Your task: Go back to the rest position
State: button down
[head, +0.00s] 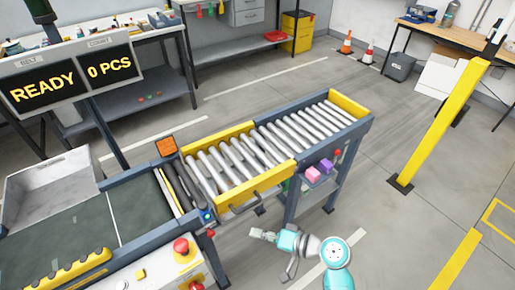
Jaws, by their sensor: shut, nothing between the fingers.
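My gripper (256,233) shows small and grey at the end of my white and teal arm, low in the middle of the head view. It points left, just in front of the yellow-sided roller conveyor (264,148). It looks shut, and no object shows in it. The fingers are too small to make out in detail. It appears clear of the conveyor frame, though the exact gap cannot be told.
A pink block (312,174) and a purple block (326,166) sit on a ledge at the conveyor's near side. A control box with a red button (181,246) stands at lower left. A yellow post (440,125) rises at right. Floor between is open.

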jog(key=s+d+f+m+t+h, duration=0.2)
jog(key=s+d+f+h, duration=0.25)
jog(key=s, duration=0.45)
jog(key=s+d+f+m+t+h, duration=0.1)
jog(key=s+d+f+t+h, duration=0.25)
jog(key=s+d+f, duration=0.35)
jog(key=s+d+r+n+t+h, duration=0.1)
jog(key=s+d+r+n+h, duration=0.1)
jog(key=s+r, duration=0.7)
jog(key=s+d+r+n+t+h, duration=0.2)
jog(key=s+d+r+h, duration=0.1)
jog(key=s+r, duration=0.7)
jog(key=shift+d+r, duration=0.35)
jog(key=shift+d, duration=0.2)
jog(key=shift+s, duration=0.1)
